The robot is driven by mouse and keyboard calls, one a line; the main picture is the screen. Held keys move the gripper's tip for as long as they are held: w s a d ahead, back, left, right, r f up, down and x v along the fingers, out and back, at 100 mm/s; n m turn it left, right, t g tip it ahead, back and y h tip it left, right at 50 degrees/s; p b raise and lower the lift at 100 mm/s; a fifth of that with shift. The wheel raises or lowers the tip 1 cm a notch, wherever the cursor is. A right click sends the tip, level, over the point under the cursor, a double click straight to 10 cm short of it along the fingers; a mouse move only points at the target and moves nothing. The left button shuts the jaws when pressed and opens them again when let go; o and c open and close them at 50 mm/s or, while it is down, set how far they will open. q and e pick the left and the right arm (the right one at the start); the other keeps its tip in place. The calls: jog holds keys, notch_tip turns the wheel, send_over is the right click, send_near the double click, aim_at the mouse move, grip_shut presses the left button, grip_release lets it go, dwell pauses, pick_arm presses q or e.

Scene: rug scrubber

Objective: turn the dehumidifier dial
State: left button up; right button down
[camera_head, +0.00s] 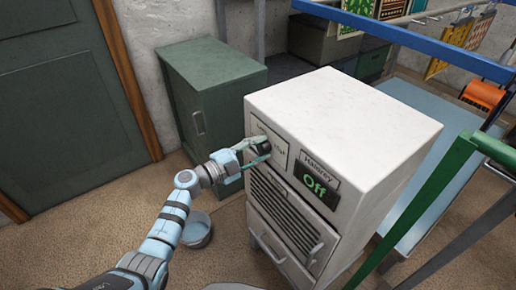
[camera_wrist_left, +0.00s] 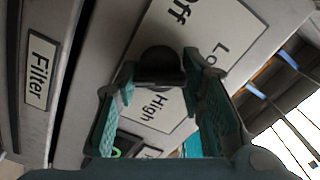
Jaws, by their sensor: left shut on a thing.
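The white dehumidifier (camera_head: 340,108) stands in the middle of the head view. Its dark dial (camera_head: 262,143) is on the upper left of the front, on a pale plate. In the left wrist view the dial (camera_wrist_left: 161,66) is round and black, with "Off", "Lo" and "High" printed around it. My left gripper (camera_head: 256,155) is at the dial, its teal fingers on either side of it, shut on it. The fingers hide part of the dial. A dark display (camera_head: 316,187) on the front reads "Off" in green. My right gripper is not in view.
A green cabinet (camera_head: 211,91) stands behind to the left. A round blue-grey tub (camera_head: 197,230) is on the floor below my left arm. A green rail (camera_head: 418,205) and a blue rail (camera_head: 420,45) border the right side. A "Filter" label (camera_wrist_left: 39,70) is on the front.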

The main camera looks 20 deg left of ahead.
pick_arm(q)
jog(key=m, duration=0.5)
jog(key=shift+m+b, duration=0.3)
jog(key=shift+m, duration=0.1)
dwell(0.3)
jog(key=o, duration=1.2)
jog(key=shift+c, duration=0.2)
jog(key=v, duration=1.2)
